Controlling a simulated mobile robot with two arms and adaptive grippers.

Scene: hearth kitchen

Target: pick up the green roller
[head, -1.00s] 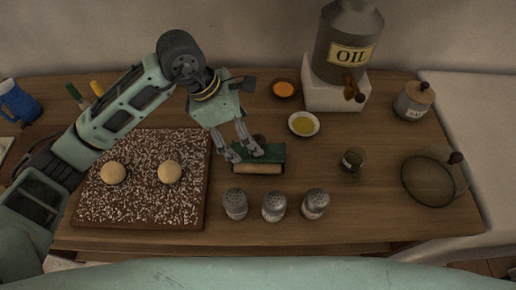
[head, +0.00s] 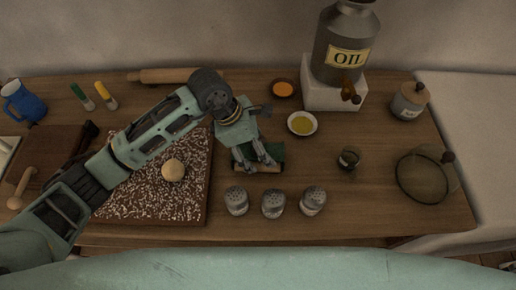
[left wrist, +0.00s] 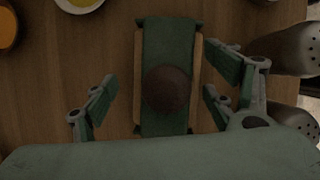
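The green roller (head: 277,151) lies on the wooden table, right of the speckled board. In the left wrist view the green roller (left wrist: 166,45) is a green block with a round dark brown knob on top and pale wooden strips along its sides. My left gripper (head: 256,161) is over it and partly hides it in the head view. In the left wrist view its fingers (left wrist: 163,85) are spread, one on each side of the roller, with gaps to it. My right gripper is not in view.
Several shakers (head: 273,203) stand in front of the roller. Behind are an oil bowl (head: 303,124), an orange bowl (head: 283,89) and the oil can (head: 346,50).

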